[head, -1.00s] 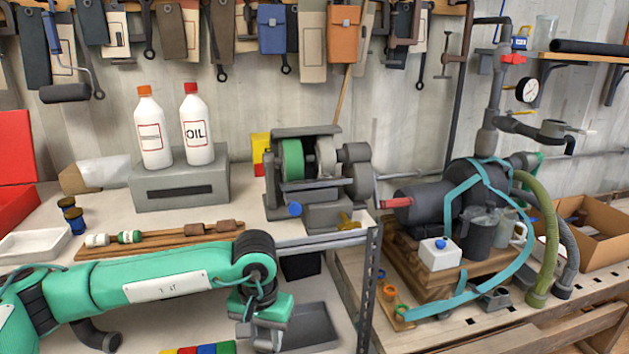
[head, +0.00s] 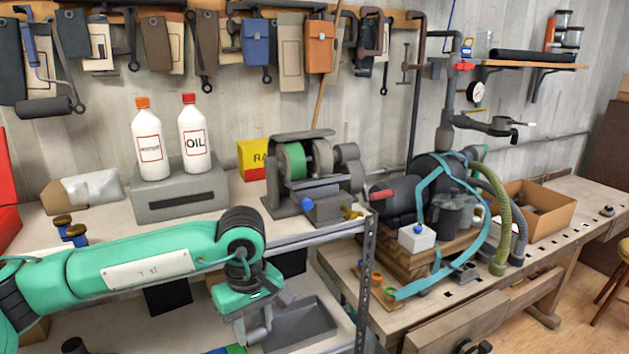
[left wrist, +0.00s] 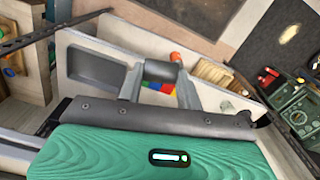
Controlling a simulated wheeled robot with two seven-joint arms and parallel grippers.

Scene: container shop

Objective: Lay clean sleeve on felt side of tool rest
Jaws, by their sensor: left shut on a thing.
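My left gripper (head: 256,328) hangs over the pale lower shelf, left of a grey tray, at the end of my green arm. In the left wrist view its two fingers (left wrist: 161,88) are closed on a dark grey, rounded piece (left wrist: 162,72). I cannot tell for sure whether this piece is the clean sleeve. Little of it shows in the head view. I cannot make out a tool rest or its felt side in either view. My right gripper is not in view.
A grey recessed tray (head: 302,330) lies right of my left gripper, near a metal upright (head: 364,285). Coloured blocks (left wrist: 160,87) show beyond the fingers. A bench grinder (head: 310,170) and two bottles (head: 196,137) stand behind. A pump (head: 412,190) fills the right bench.

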